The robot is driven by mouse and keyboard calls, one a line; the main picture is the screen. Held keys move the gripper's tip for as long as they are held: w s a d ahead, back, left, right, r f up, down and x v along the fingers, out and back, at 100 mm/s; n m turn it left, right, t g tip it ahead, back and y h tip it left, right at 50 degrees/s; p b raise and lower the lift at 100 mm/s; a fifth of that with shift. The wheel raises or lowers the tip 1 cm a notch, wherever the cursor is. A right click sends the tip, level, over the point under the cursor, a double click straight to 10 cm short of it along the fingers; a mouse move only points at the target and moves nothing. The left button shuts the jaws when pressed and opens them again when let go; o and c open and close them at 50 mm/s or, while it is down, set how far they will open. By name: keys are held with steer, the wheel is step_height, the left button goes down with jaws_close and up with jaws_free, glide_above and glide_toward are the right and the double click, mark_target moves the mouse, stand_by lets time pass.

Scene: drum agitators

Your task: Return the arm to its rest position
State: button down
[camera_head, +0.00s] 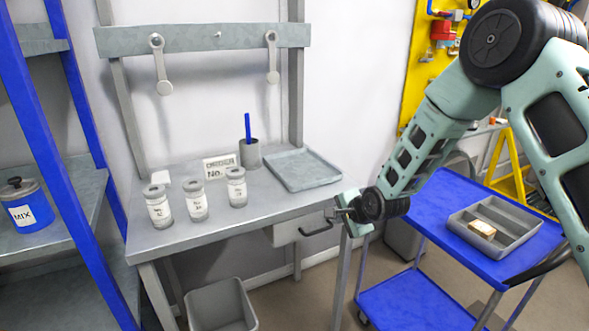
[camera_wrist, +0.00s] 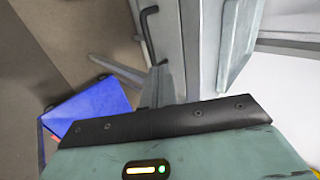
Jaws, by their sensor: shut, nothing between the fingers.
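My gripper (camera_head: 338,214) is at the end of my teal arm, in front of the right end of the grey workbench (camera_head: 262,198) in the head view. It is shut and empty. It appears close to the black drawer handle (camera_head: 317,229) under the bench top; I cannot tell whether they touch. In the wrist view, the narrow shut fingers (camera_wrist: 157,84) stick out beyond the black strip of my gripper body. The handle (camera_wrist: 148,22) shows above them, near the top. My arm comes in from the upper right and bends over the blue cart (camera_head: 433,234).
Several things stand on the bench: labelled jars (camera_head: 197,203), a cup (camera_head: 249,153) with a blue stick, and a grey tray (camera_head: 303,169). The cart carries a divided tray (camera_head: 515,230) with a small block. A grey bin (camera_head: 221,305) stands below. Blue shelving (camera_head: 36,130) is left.

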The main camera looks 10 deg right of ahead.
steer(key=s+a+r+n+g, duration=0.2)
steer(key=s+a+r+n, duration=0.15)
steer(key=s, duration=0.35)
steer(key=s+a+r+n+g, duration=0.1)
steer(key=s+a+r+n, duration=0.25)
steer(key=s, duration=0.25)
steer(key=s+a+r+n+g, duration=0.2)
steer(key=s+a+r+n, duration=0.15)
steer(key=s, duration=0.35)
steer(key=s+d+r+n+g+h, duration=0.1)
steer(key=s+n, duration=0.4)
steer(key=s, duration=0.5)
steer(key=s+d+r+n+g+h, duration=0.1)
steer(key=s+d+r+n+g, duration=0.1)
steer(key=s+n, duration=0.4)
steer(key=s+d, duration=0.1)
steer(key=s, duration=0.3)
steer(key=shift+s+r+g, duration=0.2)
steer(key=shift+r+g, duration=0.1)
steer(key=shift+r, duration=0.1)
